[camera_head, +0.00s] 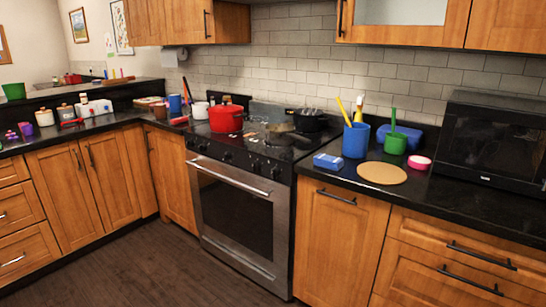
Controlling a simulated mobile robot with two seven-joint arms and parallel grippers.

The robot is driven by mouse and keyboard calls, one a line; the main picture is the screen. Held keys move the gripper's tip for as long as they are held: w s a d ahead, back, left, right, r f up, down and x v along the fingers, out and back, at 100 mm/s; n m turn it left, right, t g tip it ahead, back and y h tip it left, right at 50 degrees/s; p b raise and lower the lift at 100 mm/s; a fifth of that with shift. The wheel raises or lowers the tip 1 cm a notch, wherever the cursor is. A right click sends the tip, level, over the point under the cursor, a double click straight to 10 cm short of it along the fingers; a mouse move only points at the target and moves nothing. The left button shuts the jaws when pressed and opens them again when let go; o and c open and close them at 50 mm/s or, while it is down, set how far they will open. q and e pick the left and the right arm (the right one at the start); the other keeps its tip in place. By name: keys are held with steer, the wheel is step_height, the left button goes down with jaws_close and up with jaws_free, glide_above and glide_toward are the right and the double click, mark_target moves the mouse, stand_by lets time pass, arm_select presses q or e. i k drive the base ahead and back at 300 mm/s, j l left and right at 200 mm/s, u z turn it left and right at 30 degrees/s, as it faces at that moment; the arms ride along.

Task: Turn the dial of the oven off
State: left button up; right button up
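The oven (238,215) stands in the middle of the counter run, a silver and black unit with a dark glass door that is closed. Its dials (227,156) are small dark knobs in a row on the slanted black front panel above the door handle (228,176). They are too small to tell which way any of them points. Neither of my grippers shows in the head view.
A red pot (226,119) and a dark pot (309,120) sit on the stovetop. A blue utensil holder (356,140), a green cup (395,144), a round board (381,173) and a microwave (490,148) stand on the right counter. The wooden floor (135,262) before the oven is clear.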

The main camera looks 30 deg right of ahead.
mark_target(227, 156)
steer(key=z, duration=0.55)
steer(key=i+z, duration=0.2)
steer(key=i, duration=1.1)
